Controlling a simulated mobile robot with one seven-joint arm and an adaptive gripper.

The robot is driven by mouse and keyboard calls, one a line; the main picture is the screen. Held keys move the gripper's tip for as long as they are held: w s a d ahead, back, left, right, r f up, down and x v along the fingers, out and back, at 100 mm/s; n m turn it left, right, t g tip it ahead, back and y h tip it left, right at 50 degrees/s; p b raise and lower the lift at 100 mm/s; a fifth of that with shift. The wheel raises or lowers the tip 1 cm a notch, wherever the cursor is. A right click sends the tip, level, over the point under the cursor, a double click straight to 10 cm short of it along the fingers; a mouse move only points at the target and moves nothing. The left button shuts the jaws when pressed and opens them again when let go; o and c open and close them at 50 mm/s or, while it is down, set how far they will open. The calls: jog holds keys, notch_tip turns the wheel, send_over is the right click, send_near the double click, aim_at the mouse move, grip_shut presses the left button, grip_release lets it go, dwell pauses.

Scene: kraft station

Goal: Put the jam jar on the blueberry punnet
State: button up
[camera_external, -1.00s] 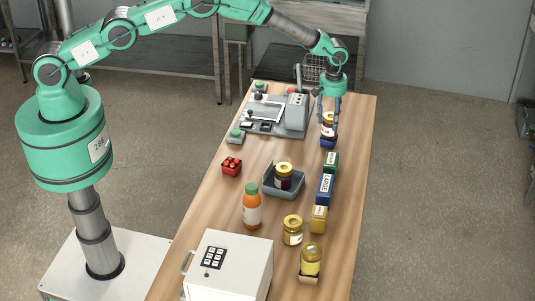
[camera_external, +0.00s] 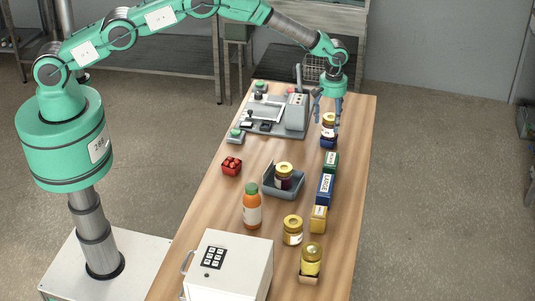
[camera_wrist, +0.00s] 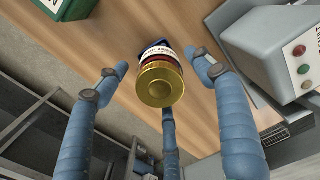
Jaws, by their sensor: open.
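A jam jar with a gold lid (camera_external: 329,119) stands on the blue blueberry punnet (camera_external: 328,142) at the far right of the table. My gripper (camera_external: 328,108) is above the jar, with its fingers spread and apart from it. In the wrist view the gripper (camera_wrist: 157,80) is open around the view of the jar's gold lid (camera_wrist: 160,86). The jar's dark red side and white label show behind the lid, with a bit of blue beyond it. The berries are hidden.
A grey machine (camera_external: 280,112) stands left of the jar. Green (camera_external: 331,162), blue (camera_external: 325,189) and yellow (camera_external: 318,219) boxes line the right edge. Another dark jar (camera_external: 283,176) sits in a grey tray (camera_external: 270,191). A red punnet (camera_external: 231,166) and an orange bottle (camera_external: 251,207) stand left.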

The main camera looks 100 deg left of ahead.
notch_tip(320, 180, up, 12)
jog(key=b, duration=0.2)
dwell(0.4)
jog(key=shift+r, duration=0.1)
dwell(0.4)
jog(key=shift+r, duration=0.1)
